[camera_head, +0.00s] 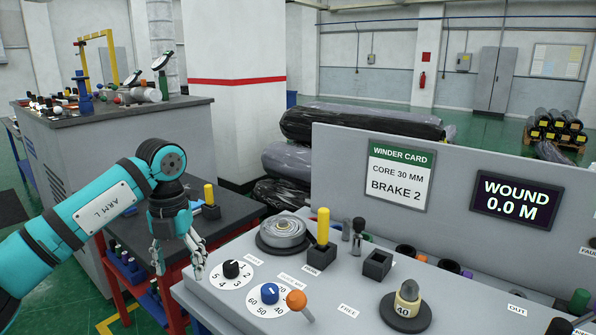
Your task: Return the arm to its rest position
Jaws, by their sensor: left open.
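My right gripper is not in view.
The console carries a blue-knob dial (269,294), an orange-knobbed lever (297,300), a yellow-handled lever (322,228), a metal roll (283,233) and a post marked 40 (407,298). A display (516,200) reads WOUND 0.0 M. Wrapped rolls (360,125) lie behind.

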